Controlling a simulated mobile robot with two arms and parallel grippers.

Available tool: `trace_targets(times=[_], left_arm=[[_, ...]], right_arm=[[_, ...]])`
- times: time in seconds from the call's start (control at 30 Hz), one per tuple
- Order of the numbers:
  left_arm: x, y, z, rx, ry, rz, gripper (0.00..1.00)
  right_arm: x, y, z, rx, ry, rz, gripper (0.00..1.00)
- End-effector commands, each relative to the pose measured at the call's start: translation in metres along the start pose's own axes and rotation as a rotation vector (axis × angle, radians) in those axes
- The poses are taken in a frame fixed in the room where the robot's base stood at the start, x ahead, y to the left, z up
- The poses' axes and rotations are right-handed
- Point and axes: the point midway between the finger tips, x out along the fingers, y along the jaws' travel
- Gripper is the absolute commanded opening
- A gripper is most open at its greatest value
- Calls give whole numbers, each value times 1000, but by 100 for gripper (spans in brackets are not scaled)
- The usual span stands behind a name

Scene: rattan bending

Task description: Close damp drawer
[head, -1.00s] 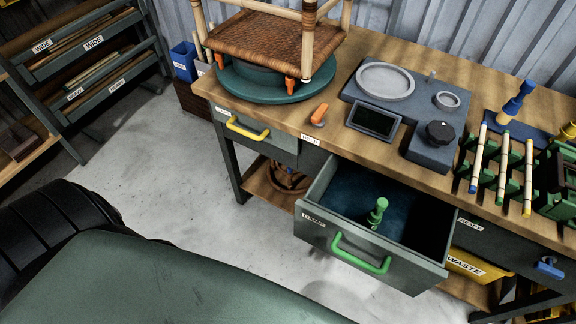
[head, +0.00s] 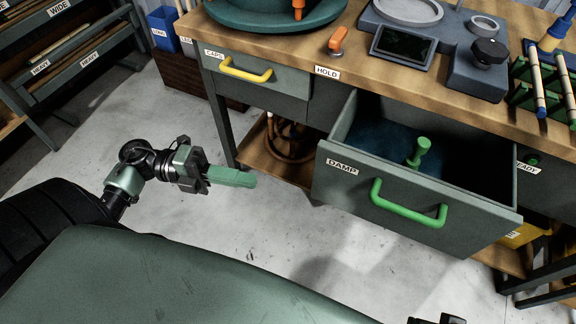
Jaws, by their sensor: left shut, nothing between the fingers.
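The damp drawer (head: 350,197) hangs open under the workbench, its grey-green front labelled DAMP. It has a green bar handle (head: 408,212). Inside stands a green knobbed piece (head: 419,152) on a dark blue floor. My left gripper (head: 250,181) is shut and empty, pointing right, to the left of the drawer and apart from it. A small dark part at the bottom right edge of the head view may be my right gripper; its fingers cannot be made out.
The workbench top (head: 290,50) carries a grey device with a screen (head: 403,46) and an orange-handled tool (head: 337,40). The caps drawer (head: 285,80) with a yellow handle is shut. A lower shelf (head: 262,160) holds coiled rattan. The concrete floor before the drawers is clear.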

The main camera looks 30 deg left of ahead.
Motion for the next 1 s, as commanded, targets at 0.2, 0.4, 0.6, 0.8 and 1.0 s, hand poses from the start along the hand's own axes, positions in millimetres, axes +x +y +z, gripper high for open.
trace_targets(times=[0.2,0.4,0.6,0.8,1.0], left_arm=[[24,-2,-2,8,8,-1,0],[66,-2,-2,7,6,-4,0],[103,-1,5,8,3,-1,0],[107,0,30,6,4,0,0],[109,-1,37,2,5,1,0]], right_arm=[[-4,0,0,0,2,1,47],[-8,0,0,0,4,1,47],[-5,0,1,0,4,1,47],[-2,0,2,0,4,1,47],[-1,0,2,0,4,1,47]])
